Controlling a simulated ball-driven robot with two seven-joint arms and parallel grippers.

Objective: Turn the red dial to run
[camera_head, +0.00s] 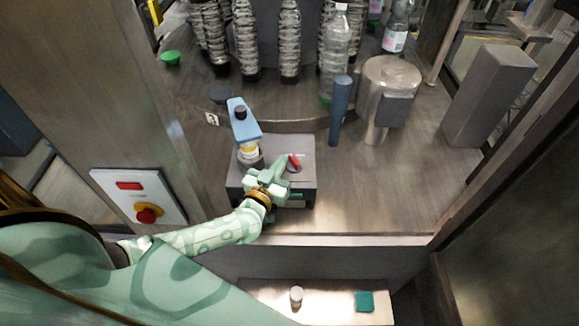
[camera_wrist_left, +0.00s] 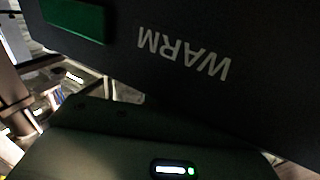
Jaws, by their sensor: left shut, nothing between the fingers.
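My left gripper (camera_head: 282,165) is shut and empty, just left of the dial. I cannot tell whether its fingertips touch the dial. The left wrist view shows a dark face of the box with the upside-down word WARM (camera_wrist_left: 184,55) and a green rectangle (camera_wrist_left: 75,18); the dial is not seen there. No run mark is readable. My right gripper is not in view.
A blue arm (camera_head: 243,120) with a black knob stands behind the grey box. A dark blue post (camera_head: 340,108) and a steel cylinder (camera_head: 390,85) stand behind to the right. A red stop button (camera_head: 147,213) is on the left panel. The deck right of the box is clear.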

